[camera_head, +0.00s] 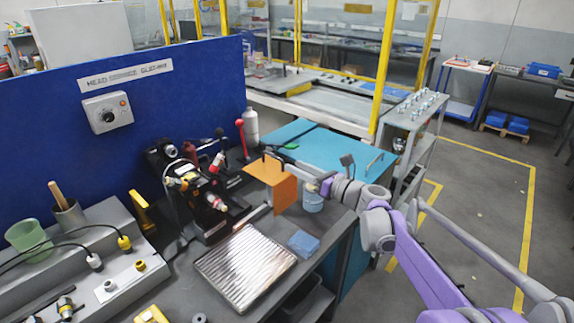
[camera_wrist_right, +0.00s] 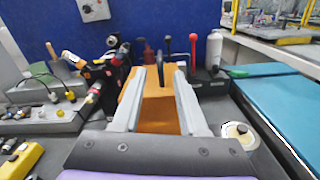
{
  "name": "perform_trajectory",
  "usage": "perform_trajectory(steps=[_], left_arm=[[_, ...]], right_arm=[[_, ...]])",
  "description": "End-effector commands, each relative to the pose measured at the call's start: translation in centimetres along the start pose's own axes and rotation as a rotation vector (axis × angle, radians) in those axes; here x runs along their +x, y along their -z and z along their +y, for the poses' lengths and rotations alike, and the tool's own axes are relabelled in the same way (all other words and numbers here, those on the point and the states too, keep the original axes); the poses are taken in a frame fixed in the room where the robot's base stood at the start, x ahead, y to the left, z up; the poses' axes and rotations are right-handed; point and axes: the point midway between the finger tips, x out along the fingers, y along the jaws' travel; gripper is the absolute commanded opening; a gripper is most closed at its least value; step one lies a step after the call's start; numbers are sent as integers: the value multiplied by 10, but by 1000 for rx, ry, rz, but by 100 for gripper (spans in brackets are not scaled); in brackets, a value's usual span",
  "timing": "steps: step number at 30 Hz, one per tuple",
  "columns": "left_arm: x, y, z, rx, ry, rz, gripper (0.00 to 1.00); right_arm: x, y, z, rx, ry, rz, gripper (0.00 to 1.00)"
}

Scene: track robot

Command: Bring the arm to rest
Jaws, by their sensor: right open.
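My right arm comes in from the right in the head view, and its gripper (camera_head: 268,172) is above the workbench. In the wrist view the two long grey fingers of the right gripper (camera_wrist_right: 168,72) point ahead and stand apart. An orange block or panel (camera_wrist_right: 155,112) shows between and behind the fingers. It also appears beside the gripper in the head view (camera_head: 284,192). I cannot tell whether the fingers touch it. My left gripper is not in view.
A ribbed metal plate (camera_head: 245,268) and small blue block (camera_head: 303,243) lie on the bench. A black fixture (camera_head: 190,185) stands left of the gripper, before a blue panel (camera_head: 50,90). A teal-topped cabinet (camera_head: 340,152) is behind. Floor at right is open.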

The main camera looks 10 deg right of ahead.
Motion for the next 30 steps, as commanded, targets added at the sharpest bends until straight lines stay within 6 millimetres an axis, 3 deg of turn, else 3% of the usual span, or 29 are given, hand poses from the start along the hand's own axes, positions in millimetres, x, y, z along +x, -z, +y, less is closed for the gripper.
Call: perform_trajectory(steps=[13, 17, 20, 23, 27, 30], left_arm=[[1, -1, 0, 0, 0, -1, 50], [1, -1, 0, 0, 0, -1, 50], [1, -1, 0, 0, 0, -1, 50], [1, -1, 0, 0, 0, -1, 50], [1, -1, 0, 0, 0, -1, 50], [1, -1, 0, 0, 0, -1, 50]], right_arm=[[-9, 0, 1, -4, -1, 2, 42], [-13, 10, 22, -115, -17, 64, 42], [-25, 34, 60, -346, -62, 183, 42], [-52, 71, 105, -678, -153, 342, 42], [-106, 127, 156, -1170, -352, 549, 42], [-154, 166, 180, -1515, -540, 675, 42]])
